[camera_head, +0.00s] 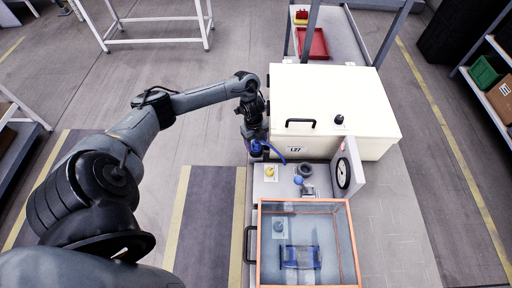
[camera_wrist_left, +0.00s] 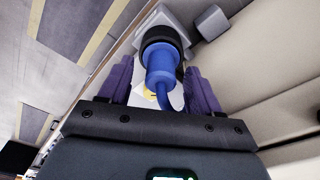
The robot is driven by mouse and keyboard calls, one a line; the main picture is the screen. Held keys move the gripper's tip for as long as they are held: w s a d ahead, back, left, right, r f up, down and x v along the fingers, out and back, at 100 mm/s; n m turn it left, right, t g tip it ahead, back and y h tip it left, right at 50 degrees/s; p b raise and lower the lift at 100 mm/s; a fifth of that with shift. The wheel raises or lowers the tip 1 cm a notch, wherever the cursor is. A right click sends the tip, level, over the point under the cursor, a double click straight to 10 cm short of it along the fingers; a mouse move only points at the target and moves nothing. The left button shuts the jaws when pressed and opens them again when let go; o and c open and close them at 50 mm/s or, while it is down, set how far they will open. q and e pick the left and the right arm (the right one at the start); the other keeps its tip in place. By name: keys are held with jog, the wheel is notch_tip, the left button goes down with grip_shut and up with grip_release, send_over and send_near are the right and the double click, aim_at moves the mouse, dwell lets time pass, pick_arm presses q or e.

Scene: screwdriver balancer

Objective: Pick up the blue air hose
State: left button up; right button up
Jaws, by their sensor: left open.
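The blue air hose (camera_wrist_left: 160,70) has a thick blue fitting with a black collar and a thinner curved blue tube. It stands between the purple fingers of my left gripper (camera_wrist_left: 160,88) in the left wrist view. The fingers are open, one on each side of it, with no clear grip on it. In the head view, my left gripper (camera_head: 257,148) is at the left front corner of the cream box, and the blue tube (camera_head: 274,152) curves out to its right. The arm hides part of the hose there. My right gripper is not in view.
The cream box (camera_head: 340,95) with a black handle stands right of the gripper. In front are a yellow button (camera_head: 269,171), a dial gauge (camera_head: 343,173) on a plate, and a clear, orange-edged case (camera_head: 308,207). A red tray (camera_head: 312,43) lies behind.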

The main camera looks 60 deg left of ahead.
aim_at(257, 142)
pick_arm(q)
jog(key=shift+f, duration=0.4)
jog(key=c, duration=1.2)
jog(key=shift+o, duration=0.2)
jog(key=shift+r, duration=0.15)
jog(key=shift+w+r, duration=0.1)
jog(key=shift+r, duration=0.35)
notch_tip(257, 142, up, 3)
jog(key=shift+r+p, duration=0.2)
jog(key=shift+p, duration=0.2)
jog(key=d+r+p, duration=0.3)
jog(key=d+r, duration=0.3)
jog(key=d, duration=0.5)
jog(key=shift+s+d+r, duration=0.25)
jog(key=shift+s+d, duration=0.1)
jog(key=shift+s, duration=0.05)
